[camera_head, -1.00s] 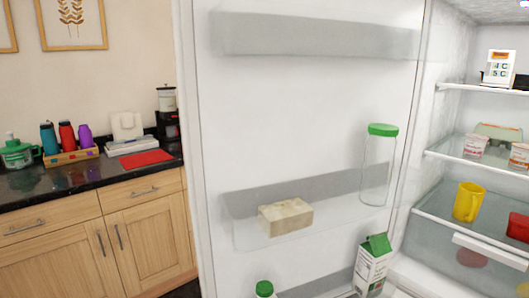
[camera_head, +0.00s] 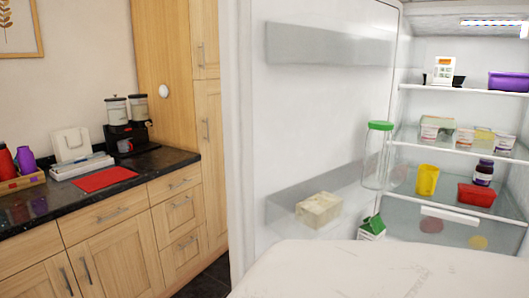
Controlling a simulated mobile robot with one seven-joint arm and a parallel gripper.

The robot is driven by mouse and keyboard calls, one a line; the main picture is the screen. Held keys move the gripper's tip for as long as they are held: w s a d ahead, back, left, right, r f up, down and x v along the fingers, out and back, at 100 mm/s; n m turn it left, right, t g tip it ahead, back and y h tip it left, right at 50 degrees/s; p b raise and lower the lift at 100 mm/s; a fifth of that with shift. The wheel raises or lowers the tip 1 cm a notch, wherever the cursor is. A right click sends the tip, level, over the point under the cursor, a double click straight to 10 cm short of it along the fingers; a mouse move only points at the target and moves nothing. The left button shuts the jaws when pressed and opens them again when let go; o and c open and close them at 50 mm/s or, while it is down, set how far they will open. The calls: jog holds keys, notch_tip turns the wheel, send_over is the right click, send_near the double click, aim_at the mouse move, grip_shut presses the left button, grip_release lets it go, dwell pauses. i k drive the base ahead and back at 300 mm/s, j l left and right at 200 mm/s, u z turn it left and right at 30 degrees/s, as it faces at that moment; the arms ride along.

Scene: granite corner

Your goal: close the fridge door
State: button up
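The fridge door (camera_head: 310,120) stands open in the middle of the head view, its inner side facing me. Its shelves hold a green-lidded glass jar (camera_head: 377,160), a pale block (camera_head: 318,210) and a carton with a green top (camera_head: 372,228). The fridge interior (camera_head: 430,105) shows to the right of the door, lit at the top. A large pale, rounded shape covers the bottom right of the view and hides the lower door and lower fridge; it may be part of my arm. My gripper is not visible.
Fridge shelves hold a yellow cup (camera_head: 427,180), a red container (camera_head: 476,195), a purple container (camera_head: 508,81) and several tubs. At left, a dark counter (camera_head: 100,185) over wooden cabinets carries a coffee maker (camera_head: 127,138) and a red mat (camera_head: 105,179). Dark floor shows between cabinets and door.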

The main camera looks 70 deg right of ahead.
aim_at(302, 82)
jog(key=i+j+z, duration=0.15)
jog(key=i, duration=0.35)
jog(key=i+j+z, duration=0.15)
jog(key=i, duration=0.35)
jog(key=i+z, duration=0.2)
jog(key=z, duration=0.2)
jog(key=i+j+z, duration=0.1)
jog(key=z, duration=0.3)
jog(key=i+j+z, duration=0.15)
jog(key=z, duration=0.25)
jog(key=i+j+z, duration=0.1)
jog(key=z, duration=0.35)
jog(key=i+j+z, duration=0.15)
jog(key=z, duration=0.3)
jog(key=i+j+z, duration=0.25)
jog(key=z, duration=0.2)
jog(key=i+j+z, duration=0.1)
jog(key=z, duration=0.35)
jog(key=j+z, duration=0.75)
jog(key=i+j+z, duration=0.1)
jog(key=j+z, duration=0.2)
jog(key=k+j+u, duration=0.15)
jog(key=k, duration=0.2)
jog(key=k+j+u, duration=0.15)
jog(key=k+j, duration=0.15)
jog(key=k, duration=0.05)
